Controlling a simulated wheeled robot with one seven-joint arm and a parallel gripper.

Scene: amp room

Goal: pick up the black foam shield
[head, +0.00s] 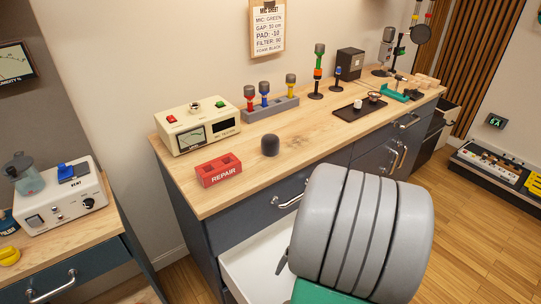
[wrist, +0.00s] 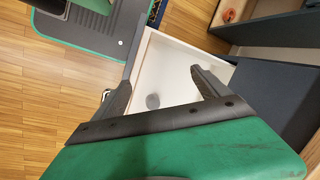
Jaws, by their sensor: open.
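A dark rounded foam piece (head: 270,145), which looks like the black foam shield, stands on the wooden counter (head: 318,122) in the head view, behind and right of the red REPAIR block. My gripper (wrist: 161,76) shows in the wrist view with its two dark fingers spread and nothing between them. It is over an open white drawer (wrist: 180,62), below the counter and apart from the foam piece. A small grey round thing (wrist: 153,101) lies in that drawer; I cannot tell what it is.
The red REPAIR block (head: 219,171), a cream meter box (head: 197,126) and a grey rack of microphones (head: 270,109) surround the foam piece. The open drawer (head: 246,262) juts from the cabinet front. Bare counter lies right of the foam.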

